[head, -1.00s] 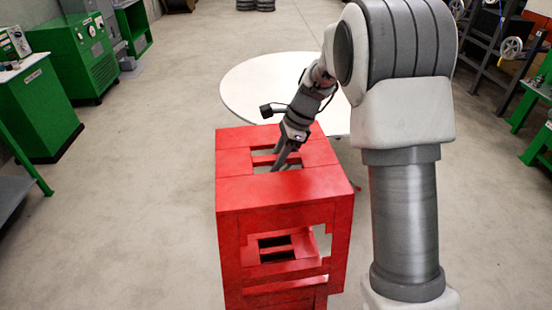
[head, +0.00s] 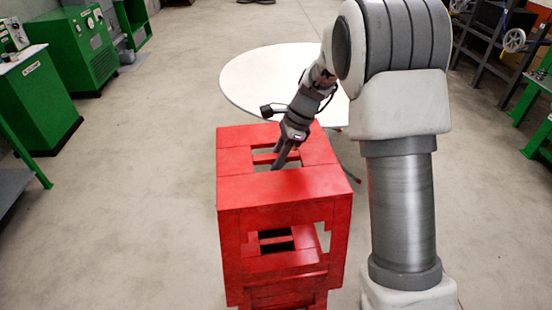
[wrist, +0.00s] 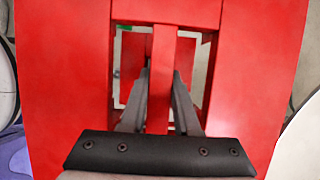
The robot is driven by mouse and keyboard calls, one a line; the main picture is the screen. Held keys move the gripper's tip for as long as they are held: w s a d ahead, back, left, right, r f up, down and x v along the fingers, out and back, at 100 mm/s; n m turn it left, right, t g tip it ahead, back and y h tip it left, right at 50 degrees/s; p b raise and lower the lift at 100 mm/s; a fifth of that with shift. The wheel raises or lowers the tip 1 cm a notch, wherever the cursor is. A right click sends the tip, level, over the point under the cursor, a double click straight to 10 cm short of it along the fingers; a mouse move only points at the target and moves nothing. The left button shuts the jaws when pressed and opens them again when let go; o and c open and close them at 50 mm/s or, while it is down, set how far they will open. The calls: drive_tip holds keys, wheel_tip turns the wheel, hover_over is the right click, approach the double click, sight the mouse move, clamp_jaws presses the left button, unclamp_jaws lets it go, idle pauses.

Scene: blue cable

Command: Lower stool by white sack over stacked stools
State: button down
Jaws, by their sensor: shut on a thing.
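The red stool (head: 285,191) fills the middle of the head view, with slots in its square top. My gripper (head: 280,164) reaches down into the top and is shut on the stool's middle bar. In the wrist view my gripper's fingers (wrist: 161,95) lie on either side of that red bar (wrist: 163,70). Through the front opening another red stool top (head: 285,262) with a slot shows lower down. Whether the two stools touch is hidden. No white sack can be made out.
A round white table (head: 245,85) stands just behind the stool. Green cabinets (head: 45,100) line the left, and dark racks with handwheels (head: 500,45) and a green bench (head: 540,100) stand at the right. Grey floor is clear on both sides.

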wheel_tip(320, 180, down, 11)
drive_tip(key=b, duration=0.6)
idle(0.9)
wheel_tip(320, 180, down, 14)
drive_tip(key=b, duration=0.8)
idle(1.4)
drive_tip(key=shift+f, duration=0.1)
drive_tip(key=shift+w+f+b, duration=0.1)
drive_tip(key=shift+f+b, duration=1.1)
drive_tip(key=shift+f, duration=0.9)
drive_tip(key=c, duration=0.7)
unclamp_jaws()
drive_tip(key=shift+o, duration=0.7)
